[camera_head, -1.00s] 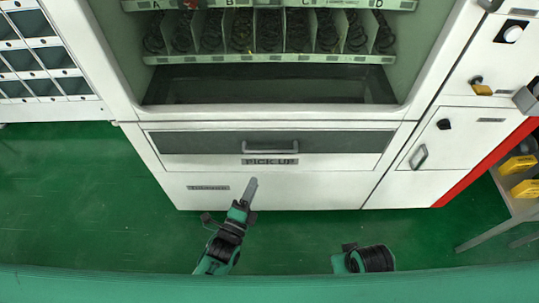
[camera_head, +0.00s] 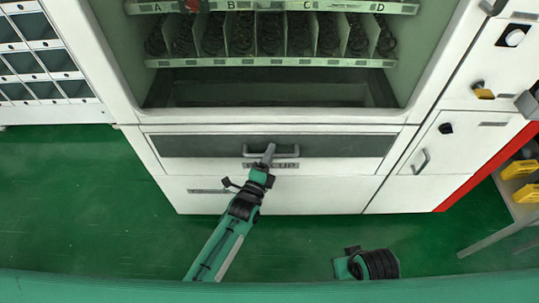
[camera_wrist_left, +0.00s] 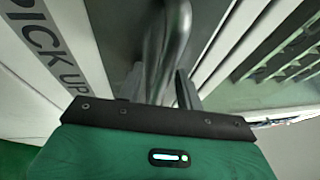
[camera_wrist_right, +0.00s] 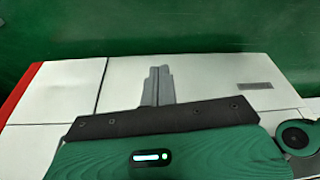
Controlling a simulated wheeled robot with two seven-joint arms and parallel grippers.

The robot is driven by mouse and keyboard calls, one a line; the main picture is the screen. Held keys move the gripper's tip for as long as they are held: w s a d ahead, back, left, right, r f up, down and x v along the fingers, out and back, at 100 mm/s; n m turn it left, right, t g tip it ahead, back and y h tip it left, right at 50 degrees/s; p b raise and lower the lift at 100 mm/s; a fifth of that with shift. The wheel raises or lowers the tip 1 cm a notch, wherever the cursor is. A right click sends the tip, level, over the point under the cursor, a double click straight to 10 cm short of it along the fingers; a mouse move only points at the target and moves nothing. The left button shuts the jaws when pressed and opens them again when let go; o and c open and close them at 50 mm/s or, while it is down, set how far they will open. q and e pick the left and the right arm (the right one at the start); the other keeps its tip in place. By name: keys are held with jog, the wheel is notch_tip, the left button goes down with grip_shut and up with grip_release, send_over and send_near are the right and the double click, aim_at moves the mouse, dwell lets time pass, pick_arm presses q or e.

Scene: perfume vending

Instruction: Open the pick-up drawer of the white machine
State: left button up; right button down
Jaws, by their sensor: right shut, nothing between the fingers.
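The pick-up drawer (camera_head: 200,146) of the white machine (camera_head: 300,199) is closed, its dark front flush in the frame. Its grey bar handle (camera_head: 290,154) sits at the middle of the drawer front. My left gripper (camera_head: 268,155) reaches the handle and partly covers it and the PICK UP label. In the left wrist view, the open fingers (camera_wrist_left: 160,88) stand on either side of the curved handle bar (camera_wrist_left: 176,40), with a gap visible. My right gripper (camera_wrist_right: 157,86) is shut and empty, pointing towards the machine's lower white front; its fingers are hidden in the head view.
A side cabinet door with a small handle (camera_head: 421,161) is right of the drawer. A white rack (camera_head: 40,65) stands at the left. A small table with yellow items (camera_head: 520,168) stands at the far right. Green floor (camera_head: 100,220) is clear before the machine.

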pick_arm(q)
jog(key=shift+c, duration=0.3)
grip_shut()
pick_arm(e)
jog(key=shift+s+f, duration=0.1)
jog(key=shift+f, duration=0.05)
